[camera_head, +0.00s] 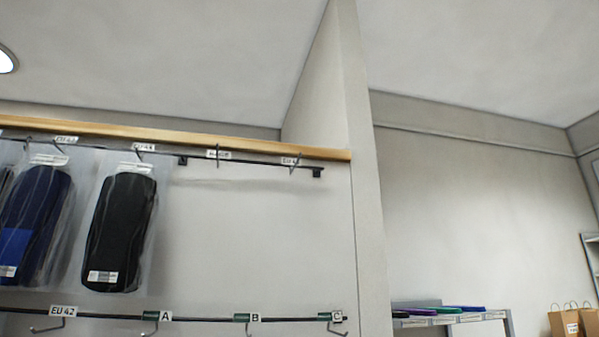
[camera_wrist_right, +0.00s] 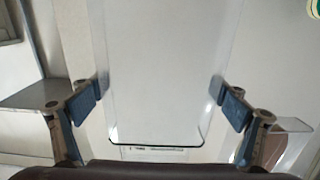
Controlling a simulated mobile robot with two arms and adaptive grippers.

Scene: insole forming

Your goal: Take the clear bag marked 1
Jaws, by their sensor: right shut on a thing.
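A clear, see-through bag (camera_wrist_right: 155,60) fills the middle of the right wrist view, with a rounded, dark lower edge. My right gripper (camera_wrist_right: 160,92) has its blue finger pads on the bag's two sides and is shut on it. No number 1 is readable on the bag in this view. Neither gripper shows in the head view, and my left gripper is in no view.
In the head view, clear bags with black insoles (camera_head: 120,230) and blue insoles (camera_head: 32,225) hang from an upper rail (camera_head: 240,161). A lower rail (camera_head: 200,319) has hooks labelled A, B and C. A shelf (camera_head: 450,322) and paper bags (camera_head: 565,322) stand at right.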

